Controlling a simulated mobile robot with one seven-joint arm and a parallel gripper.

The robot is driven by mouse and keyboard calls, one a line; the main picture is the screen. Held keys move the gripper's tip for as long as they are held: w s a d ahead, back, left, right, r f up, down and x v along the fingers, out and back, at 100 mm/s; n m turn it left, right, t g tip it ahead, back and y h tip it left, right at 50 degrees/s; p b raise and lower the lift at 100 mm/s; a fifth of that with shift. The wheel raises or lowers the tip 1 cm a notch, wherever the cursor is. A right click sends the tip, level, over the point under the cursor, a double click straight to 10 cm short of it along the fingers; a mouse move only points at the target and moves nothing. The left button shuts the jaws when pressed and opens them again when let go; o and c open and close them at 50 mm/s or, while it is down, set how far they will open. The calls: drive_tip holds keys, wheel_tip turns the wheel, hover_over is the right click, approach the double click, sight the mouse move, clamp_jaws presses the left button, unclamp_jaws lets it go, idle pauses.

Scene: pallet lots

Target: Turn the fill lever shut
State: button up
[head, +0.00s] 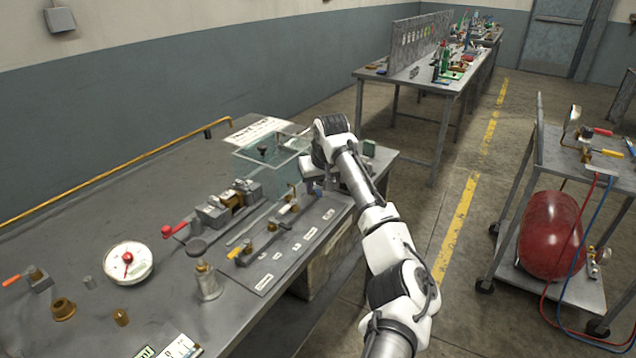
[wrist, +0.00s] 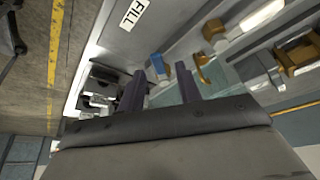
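My gripper (head: 314,188) is over the far right end of the workbench, beside the clear-walled tank (head: 262,155). In the wrist view its two dark fingers (wrist: 160,82) are apart with nothing clamped between them. A small blue lever handle (wrist: 158,64) shows just beyond the fingertips, closer to the left finger; I cannot tell whether they touch. A white label reading FILL (wrist: 132,15) lies on the grey plate beside it. Brass fittings (wrist: 213,30) stand to the right. In the head view my gripper and arm mostly hide the blue lever.
The valve plate (head: 268,278) also carries a yellow-handled lever (head: 236,251). A vise-like block with a red handle (head: 175,231), a dial gauge (head: 128,262) and a metal post (head: 207,283) stand nearby. A cart with a red tank (head: 550,235) is at right; floor lies between.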

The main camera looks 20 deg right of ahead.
drive_tip(key=shift+f, duration=0.2)
clamp_jaws()
drive_tip(key=shift+a, duration=0.1)
drive_tip(key=m+p, duration=0.1)
drive_tip(key=a+m+h+p, duration=0.1)
drive_tip(key=m, duration=0.1)
drive_tip(key=a+m+p, duration=0.1)
drive_tip(key=m, duration=0.1)
drive_tip(key=shift+w+r+h, duration=0.15)
drive_tip(key=shift+w+h, duration=0.15)
drive_tip(key=shift+h, duration=0.1)
drive_tip(key=m+p, duration=0.1)
drive_tip(key=a+m+g+h, duration=0.1)
drive_tip(key=m, duration=0.1)
drive_tip(key=shift+w+p, duration=0.3)
drive_tip(key=shift+p, duration=0.1)
drive_tip(key=shift+w+a+m+g+h+p, duration=0.15)
drive_tip(key=shift+m+p, duration=0.15)
drive_tip(key=shift+m, duration=0.35)
drive_tip(key=shift+w+m+g+h+p, duration=0.15)
drive_tip(key=shift+m+p, duration=0.1)
drive_tip(key=shift+m, duration=0.4)
